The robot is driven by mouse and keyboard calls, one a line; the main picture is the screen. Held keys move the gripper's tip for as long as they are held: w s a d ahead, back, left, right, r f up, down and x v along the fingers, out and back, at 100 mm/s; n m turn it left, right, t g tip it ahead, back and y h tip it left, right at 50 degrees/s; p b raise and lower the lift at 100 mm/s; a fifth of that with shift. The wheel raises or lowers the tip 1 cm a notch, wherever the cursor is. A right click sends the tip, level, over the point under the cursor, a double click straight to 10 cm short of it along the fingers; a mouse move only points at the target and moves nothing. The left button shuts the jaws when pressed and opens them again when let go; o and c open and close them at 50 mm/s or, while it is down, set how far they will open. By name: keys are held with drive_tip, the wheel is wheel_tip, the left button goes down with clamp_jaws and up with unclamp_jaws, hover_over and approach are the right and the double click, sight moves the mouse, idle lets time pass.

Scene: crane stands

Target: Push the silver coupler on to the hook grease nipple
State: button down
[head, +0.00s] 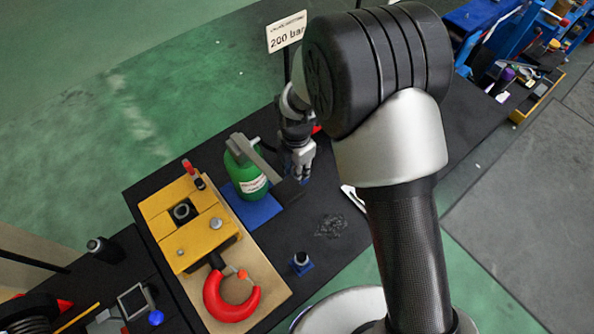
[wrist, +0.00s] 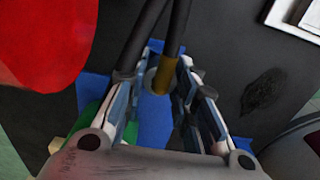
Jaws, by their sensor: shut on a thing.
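My gripper (head: 298,165) is above the black table, just right of the green grease pump (head: 245,172). In the wrist view, my gripper (wrist: 165,82) is shut on a hose end (wrist: 166,70) with a brass-coloured part; dark hose runs up from it. I cannot make out the silver coupler's face between the fingers. The red hook (head: 218,300) hangs from the yellow hook block (head: 185,222) and lies on a wooden board, left of and nearer than my gripper. A small orange part (head: 242,274) sits at the hook's opening. I cannot tell the grease nipple itself.
The pump stands on a blue tray (head: 262,214). A small dark fitting on a blue base (head: 301,260) stands right of the board (head: 270,292). A "200 bar" sign (head: 287,32) is behind. A large red thing (wrist: 40,40) fills the wrist view's upper left. Table between is partly clear.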

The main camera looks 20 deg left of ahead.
drive_tip(key=shift+r+p, duration=1.45)
drive_tip(key=shift+r, duration=0.75)
